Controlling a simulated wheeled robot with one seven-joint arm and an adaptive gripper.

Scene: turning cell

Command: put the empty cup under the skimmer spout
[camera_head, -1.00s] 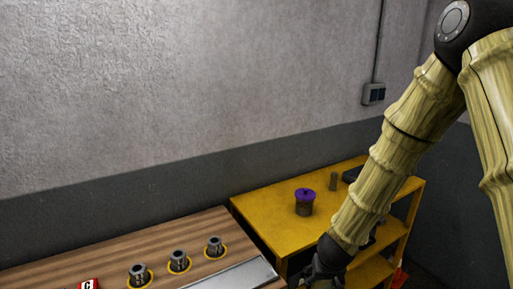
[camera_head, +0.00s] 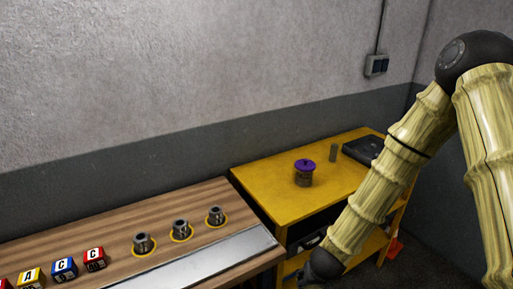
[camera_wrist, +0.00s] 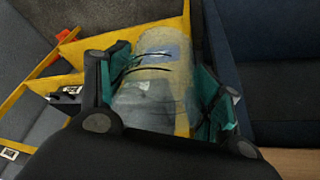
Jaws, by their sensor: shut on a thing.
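My gripper (camera_wrist: 160,88) is shut on a clear, see-through cup (camera_wrist: 155,65), with a teal-padded finger on each side of it in the wrist view. I see no contents in the cup for certain. In the head view my gripper (camera_head: 322,266) is low, at the near side of the yellow shelf unit; the cup is hidden there. I cannot make out a skimmer or its spout in either view.
The wooden bench (camera_head: 100,222) holds lettered blocks (camera_head: 65,268), three metal parts (camera_head: 180,229) and a metal plate (camera_head: 215,262).

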